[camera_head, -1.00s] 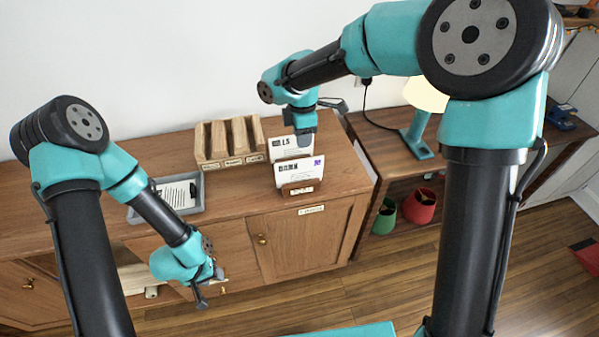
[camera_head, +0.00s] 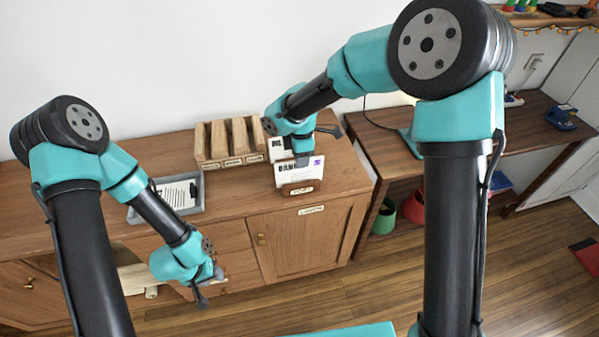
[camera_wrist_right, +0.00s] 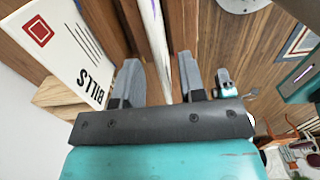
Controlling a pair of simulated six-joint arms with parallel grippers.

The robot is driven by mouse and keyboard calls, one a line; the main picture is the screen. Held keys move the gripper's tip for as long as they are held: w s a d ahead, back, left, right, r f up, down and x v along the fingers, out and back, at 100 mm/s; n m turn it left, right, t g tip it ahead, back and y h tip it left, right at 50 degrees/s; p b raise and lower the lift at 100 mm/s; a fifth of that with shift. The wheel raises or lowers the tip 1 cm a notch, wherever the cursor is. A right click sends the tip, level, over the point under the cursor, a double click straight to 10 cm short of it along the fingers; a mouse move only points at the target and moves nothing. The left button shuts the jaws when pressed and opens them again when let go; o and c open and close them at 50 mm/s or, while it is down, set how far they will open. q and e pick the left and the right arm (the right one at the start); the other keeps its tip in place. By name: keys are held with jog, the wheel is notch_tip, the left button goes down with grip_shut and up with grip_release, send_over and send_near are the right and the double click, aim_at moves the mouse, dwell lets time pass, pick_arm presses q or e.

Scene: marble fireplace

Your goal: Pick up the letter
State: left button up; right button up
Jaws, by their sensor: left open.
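A white letter marked BANK (camera_head: 292,175) stands upright in a small wooden holder (camera_head: 298,190) on the cabinet top. A second white letter stands behind it, partly hidden by my right gripper; its BILLS marking (camera_wrist_right: 62,48) shows in the right wrist view. My right gripper (camera_head: 302,160) is over the top of the BANK letter. In the right wrist view its fingers (camera_wrist_right: 160,80) are apart, with a thin white edge (camera_wrist_right: 156,45) between them; contact cannot be told. My left gripper (camera_head: 208,285) is open and empty in front of the cabinet, away from the letters.
A wooden slotted sorter (camera_head: 215,165) stands behind and left of the holder. A grey tray with papers (camera_head: 197,208) lies further left. A lower desk (camera_head: 465,135) is at the right, with green and red pots (camera_head: 413,210) below.

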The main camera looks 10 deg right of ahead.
aim_at(300, 172)
notch_tip(300, 172, down, 4)
jog(key=shift+a+r, duration=0.15)
jog(key=shift+r, duration=0.1)
grip_shut()
dwell(0.5)
